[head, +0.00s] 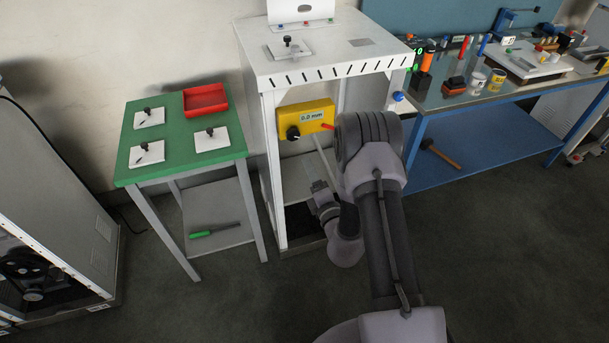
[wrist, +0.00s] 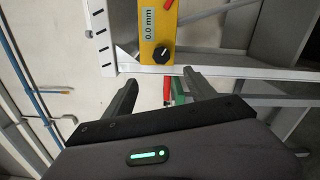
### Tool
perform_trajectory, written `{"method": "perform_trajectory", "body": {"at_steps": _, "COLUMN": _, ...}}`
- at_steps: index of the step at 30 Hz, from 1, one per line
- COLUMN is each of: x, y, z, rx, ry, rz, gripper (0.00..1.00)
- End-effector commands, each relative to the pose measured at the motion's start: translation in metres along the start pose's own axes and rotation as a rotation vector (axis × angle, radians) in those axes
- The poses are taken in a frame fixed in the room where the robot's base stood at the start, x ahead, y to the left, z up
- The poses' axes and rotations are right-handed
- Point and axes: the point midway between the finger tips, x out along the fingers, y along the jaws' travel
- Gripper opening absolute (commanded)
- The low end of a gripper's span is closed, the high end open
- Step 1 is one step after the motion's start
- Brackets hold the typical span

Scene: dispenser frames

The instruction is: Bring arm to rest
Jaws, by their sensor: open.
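My arm reaches forward in the head view and bends down in front of the white dispenser frame (head: 325,66). My gripper (head: 318,193) is low in front of that frame, partly hidden by my arm in the head view. In the wrist view my gripper (wrist: 158,88) is open, with its two fingers apart and nothing seen between them. The yellow box (head: 304,119) with a black knob and a small display is mounted on the frame. In the wrist view the yellow box (wrist: 158,25) lies beyond the fingertips, and its display reads 0.0 mm.
A green-topped table (head: 178,165) stands left with a red tray (head: 206,112) and several white plates. A green-handled tool (head: 212,230) lies on its lower shelf. A blue workbench (head: 480,140) with tools stands right. A grey cabinet (head: 50,215) is far left. Front floor is open.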

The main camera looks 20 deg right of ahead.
Motion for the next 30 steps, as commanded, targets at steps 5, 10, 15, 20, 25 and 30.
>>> {"method": "perform_trajectory", "body": {"at_steps": 5, "x": -0.001, "y": -0.001, "z": 0.004, "rx": 0.0, "ry": 0.003, "rz": 0.001, "gripper": 0.66}}
{"method": "perform_trajectory", "body": {"at_steps": 10, "x": -0.001, "y": -0.001, "z": 0.003, "rx": 0.0, "ry": 0.003, "rz": 0.001, "gripper": 0.66}}
{"method": "perform_trajectory", "body": {"at_steps": 15, "x": -0.001, "y": -0.001, "z": 0.003, "rx": 0.0, "ry": 0.003, "rz": 0.001, "gripper": 0.66}}
{"method": "perform_trajectory", "body": {"at_steps": 20, "x": 0.01, "y": 0.041, "z": -0.018, "rx": -0.057, "ry": 0.117, "rz": 0.079, "gripper": 0.66}}
{"method": "perform_trajectory", "body": {"at_steps": 25, "x": -0.013, "y": 0.183, "z": -0.107, "rx": -0.374, "ry": 0.545, "rz": 0.388, "gripper": 0.66}}
{"method": "perform_trajectory", "body": {"at_steps": 30, "x": -0.145, "y": 0.272, "z": -0.188, "rx": -1.008, "ry": 1.0, "rz": 0.825, "gripper": 0.66}}
